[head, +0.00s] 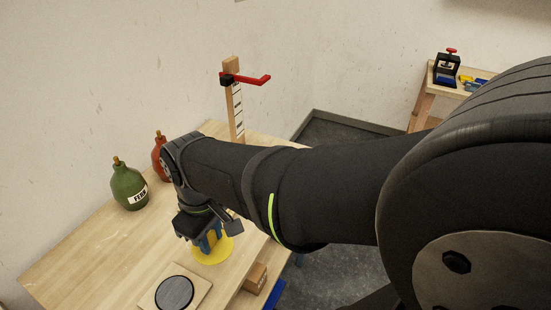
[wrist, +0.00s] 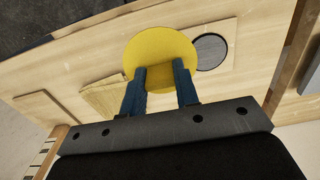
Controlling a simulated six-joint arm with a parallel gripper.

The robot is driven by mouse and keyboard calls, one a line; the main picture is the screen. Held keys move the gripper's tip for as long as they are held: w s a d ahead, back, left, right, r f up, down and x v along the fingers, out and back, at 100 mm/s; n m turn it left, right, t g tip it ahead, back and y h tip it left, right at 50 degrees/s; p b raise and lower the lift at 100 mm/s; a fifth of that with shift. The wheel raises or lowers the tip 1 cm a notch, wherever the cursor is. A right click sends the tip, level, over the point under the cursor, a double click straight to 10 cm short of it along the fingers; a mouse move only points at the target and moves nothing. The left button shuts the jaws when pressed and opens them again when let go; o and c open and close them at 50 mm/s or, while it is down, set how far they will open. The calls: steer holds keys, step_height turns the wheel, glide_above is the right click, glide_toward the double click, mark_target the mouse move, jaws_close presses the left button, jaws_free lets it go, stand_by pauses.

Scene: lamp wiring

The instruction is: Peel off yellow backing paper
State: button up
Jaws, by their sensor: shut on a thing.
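The yellow backing paper (wrist: 160,52) is a round disc held at the tips of my gripper (wrist: 158,72) in the wrist view. Both blue fingers reach its near edge, and the gripper is shut on it. In the head view the yellow disc (head: 212,250) shows below my gripper (head: 209,240), partly hidden by the fingers. A dark grey round pad (head: 174,293) lies on a square wooden board (head: 147,300) at the front of the table; in the wrist view the dark pad (wrist: 209,52) is partly covered by the disc.
A green bottle (head: 129,186) and a red bottle (head: 159,158) stand at the table's back left. A wooden post with a red arm (head: 250,79) rises at the back. A small wooden block (head: 256,277) is near the right edge. The left tabletop (head: 85,250) is clear.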

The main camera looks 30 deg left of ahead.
mark_target(209, 235)
steer(key=shift+r, duration=1.9)
